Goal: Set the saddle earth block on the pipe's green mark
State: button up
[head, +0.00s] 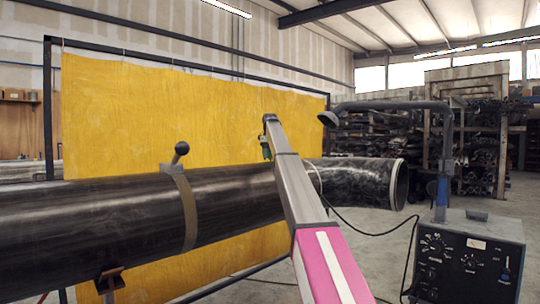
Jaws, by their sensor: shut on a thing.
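The dark steel pipe (90,225) runs across the view, from the left edge to an open flanged end (399,185) at right. A brown band (189,215) wraps around it left of centre. A grey fitting with a dark ball knob (181,148) stands tilted at the top of this band. My arm rises in front of the pipe and hides part of it. A small dark green piece shows beside the arm's far end; I cannot tell what it is. My gripper's jaws are hidden, with whatever they hold. I cannot make out the saddle earth block or the pipe's green mark.
A yellow curtain (130,120) hangs behind the pipe on a dark frame. A rusty support (109,279) is under the pipe at left. At right stand a welding machine (465,255) with a dark cable, and a jointed arm with a hood (328,118). Stocked racks fill the back right.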

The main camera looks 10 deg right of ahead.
jog(key=shift+f, duration=0.45)
dwell(0.3)
jog(key=o, duration=1)
